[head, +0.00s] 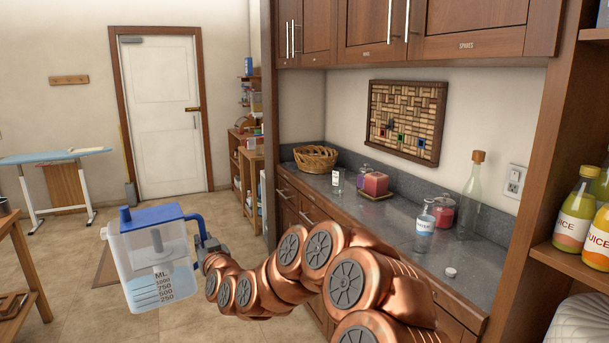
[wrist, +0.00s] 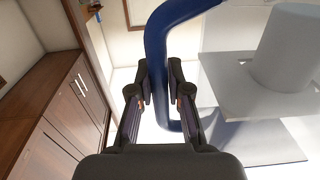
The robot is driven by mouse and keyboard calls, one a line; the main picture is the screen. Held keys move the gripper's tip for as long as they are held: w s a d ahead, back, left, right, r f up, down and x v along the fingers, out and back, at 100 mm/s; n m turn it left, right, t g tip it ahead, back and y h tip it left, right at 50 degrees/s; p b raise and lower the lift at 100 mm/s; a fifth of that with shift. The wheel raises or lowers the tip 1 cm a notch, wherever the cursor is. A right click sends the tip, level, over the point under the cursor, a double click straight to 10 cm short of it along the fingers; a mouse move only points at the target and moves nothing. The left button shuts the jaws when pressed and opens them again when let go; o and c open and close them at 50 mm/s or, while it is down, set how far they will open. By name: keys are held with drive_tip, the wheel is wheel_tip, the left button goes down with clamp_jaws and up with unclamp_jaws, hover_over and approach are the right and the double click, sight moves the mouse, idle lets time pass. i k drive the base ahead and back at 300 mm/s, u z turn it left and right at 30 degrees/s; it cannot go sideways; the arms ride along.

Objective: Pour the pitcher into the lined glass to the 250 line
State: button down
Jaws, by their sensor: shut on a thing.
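The pitcher (head: 140,262) is a clear, box-shaped jug with a blue lid, a blue handle and printed ML lines. It appears slightly tilted in the head view, with some clear bluish liquid in its lower part. My gripper (head: 207,247) is shut on its blue handle (wrist: 157,50). In the wrist view my gripper's fingers (wrist: 160,98) sit either side of the handle, with the pitcher's pale body (wrist: 240,85) to the right. A small clear glass (head: 337,180) stands upright on the counter; its markings are too small to read. The pitcher is well left of it, in the air.
The grey counter (head: 395,235) also bears a basket (head: 315,158), red candle jars (head: 375,183), an open-looking labelled bottle (head: 425,228), a loose white cap (head: 450,271) and a tall corked bottle (head: 472,200). Cabinets (head: 400,28) hang above. Open floor lies left.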

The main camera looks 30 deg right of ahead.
sight(337, 174)
drive_tip(key=u, duration=0.5)
drive_tip(key=k, duration=0.7)
drive_tip(key=u, duration=0.6)
drive_tip(key=i, duration=3.15)
drive_tip(key=z, duration=0.6)
drive_tip(key=i, duration=0.9)
drive_tip(key=z, duration=0.75)
drive_tip(key=i, duration=0.45)
drive_tip(key=z, duration=1)
drive_tip(key=i, duration=0.4)
drive_tip(key=z, duration=0.5)
